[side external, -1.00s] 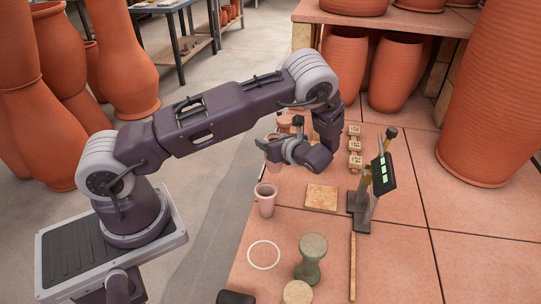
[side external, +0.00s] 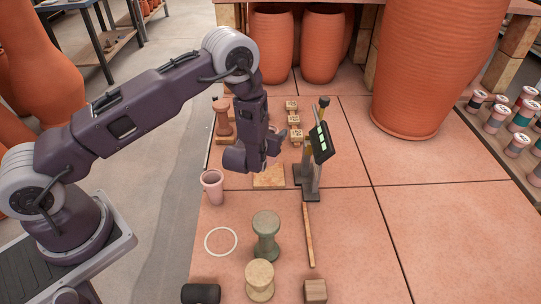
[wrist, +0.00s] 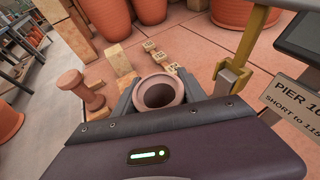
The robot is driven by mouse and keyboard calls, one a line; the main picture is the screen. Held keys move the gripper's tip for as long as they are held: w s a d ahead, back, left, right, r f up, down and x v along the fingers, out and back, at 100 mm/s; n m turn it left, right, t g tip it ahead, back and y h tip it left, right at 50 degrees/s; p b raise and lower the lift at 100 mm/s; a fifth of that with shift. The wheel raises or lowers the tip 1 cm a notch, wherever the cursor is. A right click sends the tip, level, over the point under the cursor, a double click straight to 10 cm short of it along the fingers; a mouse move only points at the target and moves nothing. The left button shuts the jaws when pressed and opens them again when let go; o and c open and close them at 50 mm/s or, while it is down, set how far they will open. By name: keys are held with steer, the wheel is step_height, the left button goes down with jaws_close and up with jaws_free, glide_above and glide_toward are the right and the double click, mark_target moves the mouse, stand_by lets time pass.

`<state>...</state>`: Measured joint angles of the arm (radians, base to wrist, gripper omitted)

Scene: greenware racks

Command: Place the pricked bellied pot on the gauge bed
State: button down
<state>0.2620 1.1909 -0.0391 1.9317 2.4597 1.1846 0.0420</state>
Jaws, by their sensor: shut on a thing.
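My gripper (side external: 272,146) is shut on a pinkish clay pot, which shows in the wrist view (wrist: 160,96) as a round open rim between the two grey fingers. In the side view my wrist and fingers hide most of this pot. Its belly and any prick marks cannot be made out.
A pink cup-shaped pot (side external: 212,186) stands left of the tile. A green spool (side external: 266,236), a cream spool (side external: 260,281), a white ring (side external: 221,241) and a wooden strip (side external: 308,236) lie nearer. Small marked blocks (side external: 294,121) are behind.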

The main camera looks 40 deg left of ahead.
mark_target(271, 161)
step_height(271, 161, down, 5)
steer(key=shift+f, duration=0.1)
steer(key=c, duration=0.6)
jaws_free()
steer(key=shift+f, duration=0.1)
steer(key=shift+c, duration=0.2)
